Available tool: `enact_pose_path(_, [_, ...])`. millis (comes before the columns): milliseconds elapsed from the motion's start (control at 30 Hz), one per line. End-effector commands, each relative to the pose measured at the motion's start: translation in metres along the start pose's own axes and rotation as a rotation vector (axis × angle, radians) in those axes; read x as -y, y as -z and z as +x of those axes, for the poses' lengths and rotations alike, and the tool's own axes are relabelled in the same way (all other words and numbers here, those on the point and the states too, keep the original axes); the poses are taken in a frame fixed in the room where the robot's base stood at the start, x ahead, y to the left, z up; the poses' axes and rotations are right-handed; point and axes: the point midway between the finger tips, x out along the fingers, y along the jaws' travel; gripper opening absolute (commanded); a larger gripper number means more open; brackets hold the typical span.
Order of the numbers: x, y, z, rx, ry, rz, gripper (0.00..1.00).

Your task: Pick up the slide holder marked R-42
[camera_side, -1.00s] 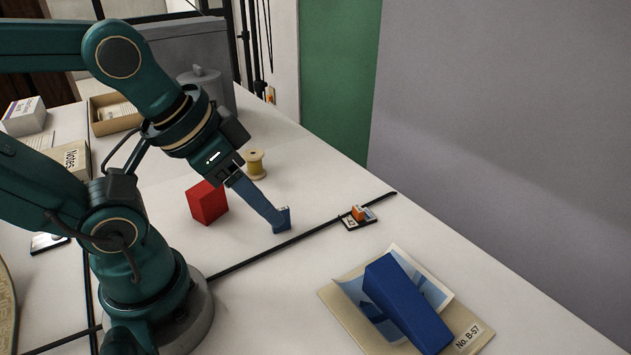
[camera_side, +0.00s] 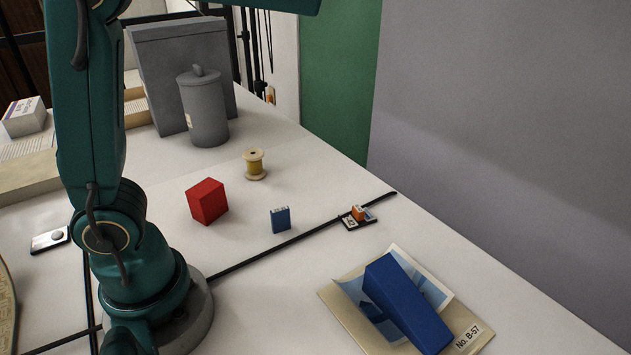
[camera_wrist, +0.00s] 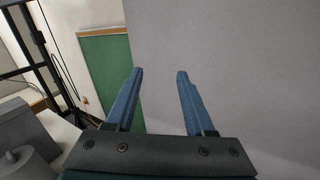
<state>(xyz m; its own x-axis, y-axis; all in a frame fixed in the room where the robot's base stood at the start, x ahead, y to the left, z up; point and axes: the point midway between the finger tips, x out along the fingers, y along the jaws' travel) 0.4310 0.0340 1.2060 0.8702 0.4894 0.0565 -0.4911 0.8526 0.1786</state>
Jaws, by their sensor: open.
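A small dark flat slide holder (camera_side: 351,223) lies on the table in the side view, right of centre, with an orange block (camera_side: 358,213) on it. Its white label seems to show a 42, but I cannot read it fully. A small blue box (camera_side: 281,220) with a pale strip at its top stands upright to its left; I cannot read any mark on it. My gripper (camera_wrist: 160,72) is open and empty in the wrist view, its blue fingers apart before the wall. It is outside the side view, and neither small object shows in the wrist view.
A red block (camera_side: 207,201), a thread spool (camera_side: 255,165) and a grey lidded canister (camera_side: 205,112) stand behind and left. A blue wedge (camera_side: 405,302) lies on a folder marked B-57 (camera_side: 352,322) at the front right. A black cable (camera_side: 250,257) crosses the table.

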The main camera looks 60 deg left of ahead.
Motion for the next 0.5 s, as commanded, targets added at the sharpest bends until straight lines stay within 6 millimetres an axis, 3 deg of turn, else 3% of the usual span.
enact_pose_path(100, [0.01, 0.047, 0.018, -0.119, -0.16, -0.244, 0.54])
enact_pose_path(233, [0.023, 0.107, 0.019, -0.23, -0.351, -0.441, 0.54])
enact_pose_path(367, [0.041, 0.171, 0.003, -0.32, -0.544, -0.558, 0.54])
enact_pose_path(500, [0.061, 0.24, -0.029, -0.394, -0.73, -0.592, 0.54])
